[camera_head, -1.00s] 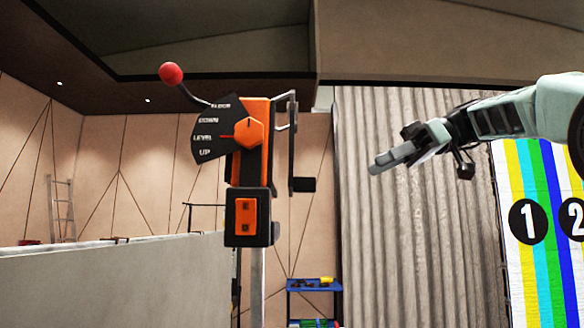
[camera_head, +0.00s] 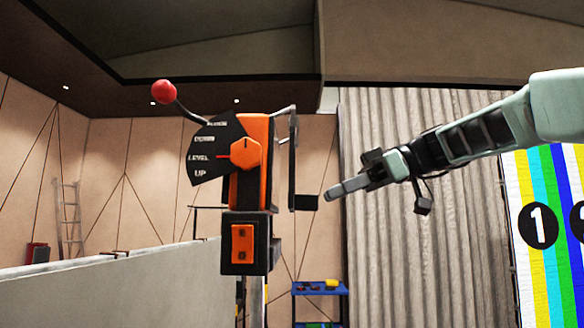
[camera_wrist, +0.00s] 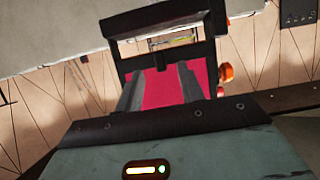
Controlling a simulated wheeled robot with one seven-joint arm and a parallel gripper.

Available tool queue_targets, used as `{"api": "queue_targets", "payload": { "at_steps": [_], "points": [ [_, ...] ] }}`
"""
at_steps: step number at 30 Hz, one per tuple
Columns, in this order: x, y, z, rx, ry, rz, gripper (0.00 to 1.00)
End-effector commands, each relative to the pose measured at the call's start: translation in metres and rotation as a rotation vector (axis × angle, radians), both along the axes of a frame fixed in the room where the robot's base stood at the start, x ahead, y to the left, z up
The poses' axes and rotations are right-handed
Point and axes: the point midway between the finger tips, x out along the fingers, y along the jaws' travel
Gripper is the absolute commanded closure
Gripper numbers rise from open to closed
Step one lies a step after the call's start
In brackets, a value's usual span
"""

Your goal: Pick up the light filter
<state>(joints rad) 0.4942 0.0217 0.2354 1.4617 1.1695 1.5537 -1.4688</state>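My gripper (camera_head: 335,193) reaches in from the right, pointing left, with its tip close to the black crank handle (camera_head: 305,202) in the picture. Contact cannot be told. In the wrist view two grey fingers of my gripper (camera_wrist: 158,75) stand apart. A pink-red panel (camera_wrist: 158,88) shows behind and between them, within black framing (camera_wrist: 165,20). It may be the light filter, but I cannot tell for sure, nor how far off it is. No pink panel shows in the head view. I see nothing clamped between the fingers.
A black-and-orange lever unit (camera_head: 246,190) with a red knob (camera_head: 163,91) stands left of my gripper. A grey partition (camera_head: 110,290) is at lower left, and a blue shelf (camera_head: 320,291) is below. A grey curtain (camera_head: 440,260) hangs behind my arm, beside a striped numbered panel (camera_head: 540,260).

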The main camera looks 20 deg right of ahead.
Motion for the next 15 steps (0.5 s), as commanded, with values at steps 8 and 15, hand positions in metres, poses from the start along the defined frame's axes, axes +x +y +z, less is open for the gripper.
{"api": "queue_targets", "payload": {
  "at_steps": [8,15],
  "points": [
    [0.009,0.031,0.001,0.000,0.002,0.002,0.62],
    [0.015,0.048,-0.012,0.000,0.000,0.000,0.62]
  ]
}}
